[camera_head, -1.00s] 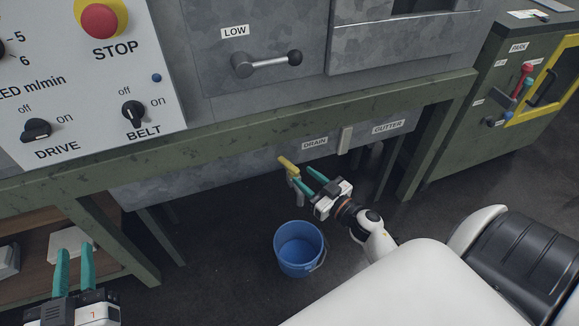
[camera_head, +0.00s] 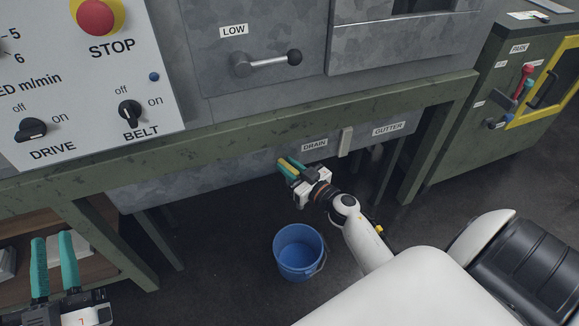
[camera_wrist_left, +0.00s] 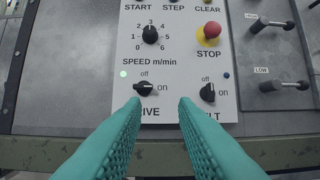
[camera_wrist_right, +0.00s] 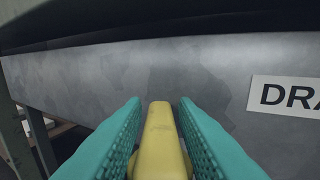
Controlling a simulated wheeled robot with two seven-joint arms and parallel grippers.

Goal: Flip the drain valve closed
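The drain valve's yellow lever (camera_head: 290,167) sits under the DRAIN label (camera_head: 314,145) on the grey trough. It also shows in the right wrist view (camera_wrist_right: 162,140). My right gripper (camera_head: 288,168) is open, with one teal finger on each side of the lever. The fingers stand as far apart as those of my left gripper, with a slight gap beside the lever. The valve body below the lever is hidden behind my right gripper. My left gripper (camera_head: 54,265) is open and empty at the lower left, and in its wrist view it faces the control panel (camera_wrist_left: 185,65).
A blue bucket (camera_head: 299,252) stands on the floor below the drain. A green frame beam (camera_head: 230,135) runs above the trough. A GUTTER label (camera_head: 389,128) and a pale upright tab (camera_head: 345,141) are to the right. A wooden shelf (camera_head: 95,262) is at the lower left.

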